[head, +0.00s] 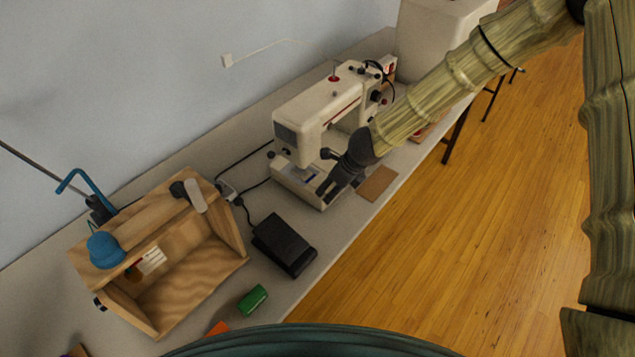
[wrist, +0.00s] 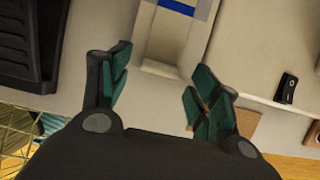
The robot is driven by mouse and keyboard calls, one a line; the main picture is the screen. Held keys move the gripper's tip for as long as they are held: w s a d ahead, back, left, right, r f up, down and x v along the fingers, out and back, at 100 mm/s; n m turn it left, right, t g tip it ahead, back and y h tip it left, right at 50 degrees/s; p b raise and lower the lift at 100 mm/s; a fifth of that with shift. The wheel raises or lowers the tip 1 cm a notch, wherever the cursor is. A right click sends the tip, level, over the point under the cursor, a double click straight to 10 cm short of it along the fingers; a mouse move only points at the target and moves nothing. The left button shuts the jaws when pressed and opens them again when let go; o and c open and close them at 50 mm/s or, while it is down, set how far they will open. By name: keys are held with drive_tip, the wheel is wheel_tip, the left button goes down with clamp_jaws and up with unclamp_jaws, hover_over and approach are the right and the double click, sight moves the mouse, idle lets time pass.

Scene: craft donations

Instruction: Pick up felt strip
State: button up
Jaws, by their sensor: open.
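My gripper (head: 327,172) is open and empty, at the front of the cream sewing machine (head: 318,108). In the wrist view its green-padded fingers (wrist: 160,88) stand apart over the table edge of the machine's bed. A small blue strip (head: 311,178) lies on the bed beside the fingers; it also shows in the wrist view (wrist: 178,6), cut by the top edge. I cannot tell for sure whether it is the felt strip. A flat brown piece (head: 377,184) lies on the table right of the gripper, partly behind a finger in the wrist view (wrist: 246,122).
A black foot pedal (head: 284,244) lies left of the gripper. A wooden box (head: 190,270) with a blue cap (head: 105,250) stands further left. A green item (head: 252,299) lies near the front edge. Table (head: 335,228) between pedal and brown piece is clear.

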drive_tip(key=c, duration=0.8)
drive_tip(key=shift+r, duration=0.1)
